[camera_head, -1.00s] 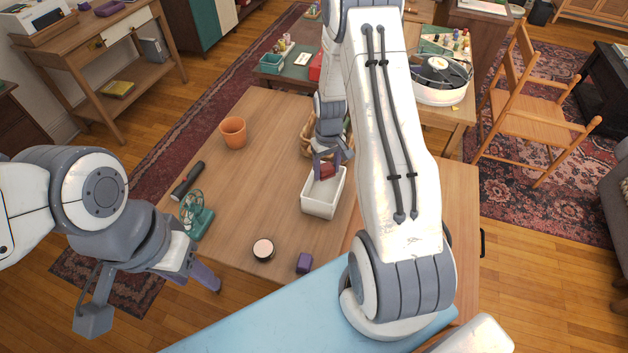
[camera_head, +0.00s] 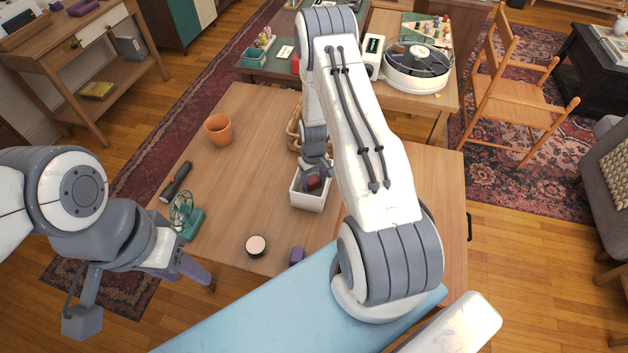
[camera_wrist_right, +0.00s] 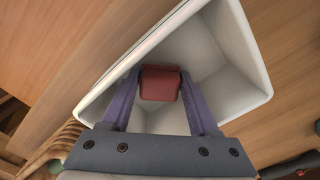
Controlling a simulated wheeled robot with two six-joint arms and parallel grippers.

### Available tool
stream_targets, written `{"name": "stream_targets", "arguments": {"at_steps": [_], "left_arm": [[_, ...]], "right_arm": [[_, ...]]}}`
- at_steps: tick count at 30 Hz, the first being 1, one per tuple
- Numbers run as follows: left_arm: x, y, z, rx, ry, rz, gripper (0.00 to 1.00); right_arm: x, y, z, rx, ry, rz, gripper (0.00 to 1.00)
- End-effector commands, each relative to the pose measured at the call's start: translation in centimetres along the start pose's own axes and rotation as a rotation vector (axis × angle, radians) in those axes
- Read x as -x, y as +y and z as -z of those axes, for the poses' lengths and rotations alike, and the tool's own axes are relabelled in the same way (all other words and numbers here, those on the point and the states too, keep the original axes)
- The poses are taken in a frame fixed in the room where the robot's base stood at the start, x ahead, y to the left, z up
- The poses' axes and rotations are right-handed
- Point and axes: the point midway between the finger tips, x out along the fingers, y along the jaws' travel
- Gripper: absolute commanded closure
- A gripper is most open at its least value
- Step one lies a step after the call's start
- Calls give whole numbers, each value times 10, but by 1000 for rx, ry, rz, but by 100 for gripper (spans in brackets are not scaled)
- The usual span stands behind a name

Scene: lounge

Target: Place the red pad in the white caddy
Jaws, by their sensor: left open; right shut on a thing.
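The white caddy (camera_head: 309,199) stands on the wooden table; the wrist view shows its open inside and rim (camera_wrist_right: 248,60). My right gripper (camera_head: 316,176) is at the caddy's opening, pointing down into it. It is shut on the red pad (camera_wrist_right: 160,83), which also shows in the head view (camera_head: 313,183). The pad is between the fingertips, within the outline of the caddy; I cannot tell whether it touches the floor. My left gripper (camera_head: 211,286) is open and empty, low at the left beside the table's near edge, partly hidden by its own arm.
A wicker basket (camera_head: 293,131) stands right behind the caddy, partly hidden by my right arm. A terracotta pot (camera_head: 219,130), a green fan (camera_head: 186,216), a dark flashlight-like object (camera_head: 176,182), a round tin (camera_head: 256,245) and a purple block (camera_head: 297,256) are on the table. Its middle is clear.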

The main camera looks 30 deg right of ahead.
Motion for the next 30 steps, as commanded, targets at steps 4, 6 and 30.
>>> {"name": "stream_targets", "arguments": {"at_steps": [4,6,30], "left_arm": [[-3,0,0,0,0,0,50],[-2,0,0,0,0,0,50],[-15,-1,-1,0,0,0,50]], "right_arm": [[-3,0,0,0,0,0,31],[-3,0,0,0,0,0,26],[87,0,1,0,4,-1,26]]}}
